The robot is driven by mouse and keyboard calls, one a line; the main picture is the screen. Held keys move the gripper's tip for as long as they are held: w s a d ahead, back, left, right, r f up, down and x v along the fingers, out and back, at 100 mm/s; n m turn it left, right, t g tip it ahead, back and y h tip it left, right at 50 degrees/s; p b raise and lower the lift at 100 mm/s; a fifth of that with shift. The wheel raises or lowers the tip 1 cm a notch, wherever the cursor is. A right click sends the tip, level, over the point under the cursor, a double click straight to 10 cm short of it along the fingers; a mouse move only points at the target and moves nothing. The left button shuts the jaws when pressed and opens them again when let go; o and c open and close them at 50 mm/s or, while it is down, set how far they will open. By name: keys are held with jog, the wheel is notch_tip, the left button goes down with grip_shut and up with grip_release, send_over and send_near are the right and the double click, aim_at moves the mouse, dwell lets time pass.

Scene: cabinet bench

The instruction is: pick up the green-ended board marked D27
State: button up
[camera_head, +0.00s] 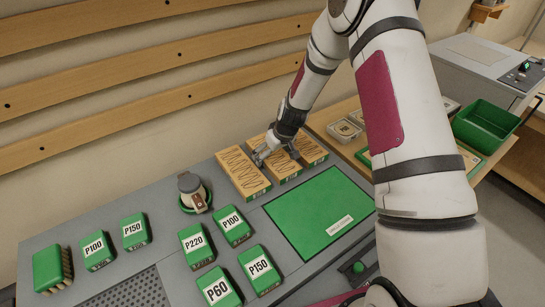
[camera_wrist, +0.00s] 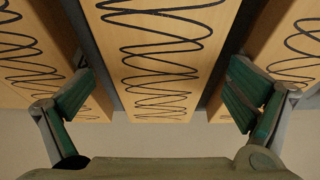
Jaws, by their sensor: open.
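Three wooden boards with black wavy lines and green ends lie side by side at the back of the grey bench: a left board (camera_head: 238,170), a middle board (camera_head: 287,169) and a right board (camera_head: 314,151). The end markings are too small to read, so I cannot tell which is D27. My gripper (camera_head: 276,154) is open over the middle board. In the wrist view, the middle board (camera_wrist: 160,60) lies between the two spread green-padded fingers of my gripper (camera_wrist: 160,95). The fingers sit near the gaps on either side of it; I see no clear contact.
Several green blocks, such as one marked P220 (camera_head: 194,243), stand at the front left. A round container (camera_head: 191,188) stands left of the boards. A green mat (camera_head: 318,215) lies in front of them. A green bin (camera_head: 487,126) is at the right.

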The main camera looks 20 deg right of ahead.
jog(key=c, duration=1.5)
jog(key=shift+r, duration=0.2)
